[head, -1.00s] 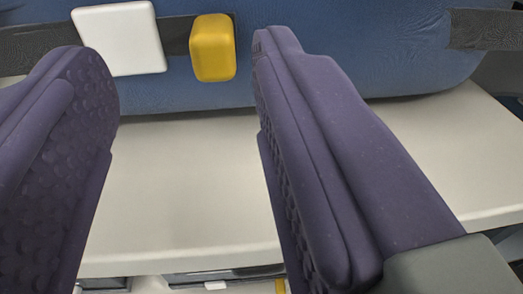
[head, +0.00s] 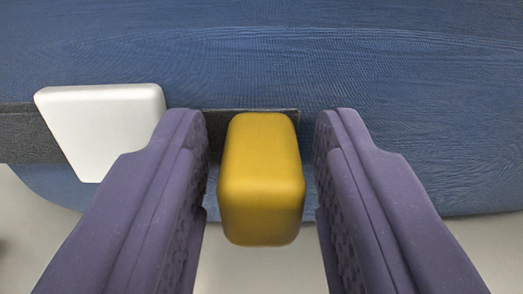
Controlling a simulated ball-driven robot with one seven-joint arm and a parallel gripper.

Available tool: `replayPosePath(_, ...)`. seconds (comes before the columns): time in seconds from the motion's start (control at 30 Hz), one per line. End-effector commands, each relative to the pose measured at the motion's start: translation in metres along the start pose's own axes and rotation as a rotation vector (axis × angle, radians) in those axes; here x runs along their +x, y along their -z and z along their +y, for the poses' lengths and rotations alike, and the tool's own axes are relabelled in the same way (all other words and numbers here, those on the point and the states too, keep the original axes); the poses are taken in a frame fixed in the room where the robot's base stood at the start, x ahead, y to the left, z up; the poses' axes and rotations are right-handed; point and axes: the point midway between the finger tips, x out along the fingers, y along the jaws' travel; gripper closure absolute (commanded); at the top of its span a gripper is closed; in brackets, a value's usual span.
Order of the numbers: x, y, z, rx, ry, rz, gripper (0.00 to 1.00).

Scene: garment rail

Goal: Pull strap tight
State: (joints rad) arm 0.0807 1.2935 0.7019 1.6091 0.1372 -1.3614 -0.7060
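The strap (head: 24,132) is a dark grey band running across a blue fabric bundle (head: 400,90). A white block (head: 105,125), likely a buckle, sits on the strap at the left. A yellow block (head: 262,175) with rounded edges is at the strap's right end. My gripper (head: 262,135) is open, with one purple finger on each side of the yellow block. A gap shows between the block and each finger. The left finger hides part of the strap between the white and yellow blocks.
The blue bundle fills the upper view and lies on a pale surface (head: 480,245). The white block is close to the left finger.

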Motion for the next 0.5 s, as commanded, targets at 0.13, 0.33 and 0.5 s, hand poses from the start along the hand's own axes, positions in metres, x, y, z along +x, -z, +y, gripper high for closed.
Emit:
replayPosePath(0.13,0.0,0.0,0.0,0.0,0.0,0.0,0.97)
replayPosePath(0.33,0.0,0.0,0.001,0.0,0.0,0.0,1.0)
replayPosePath(0.5,0.001,0.002,0.029,-0.003,-0.003,0.003,1.0)
